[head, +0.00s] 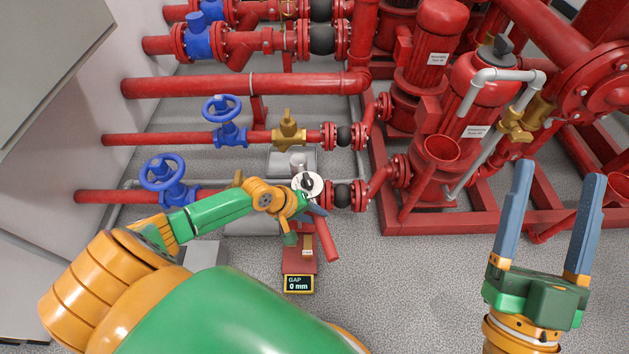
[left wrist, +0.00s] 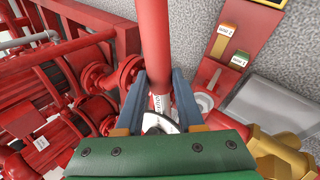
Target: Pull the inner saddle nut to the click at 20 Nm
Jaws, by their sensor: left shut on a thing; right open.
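The dial reading is too small to read. The saddle nut is not distinguishable; dial and gripper cover that spot. My right gripper (head: 546,222) is open and empty at the right.
A display (head: 298,284) reads "GAP 0 mm" at the front of a red plate. In the left wrist view that plate (left wrist: 246,18) carries two small labelled tags. Red pipes (head: 240,86), blue handwheel valves (head: 221,109) and red pumps (head: 430,50) crowd the back.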

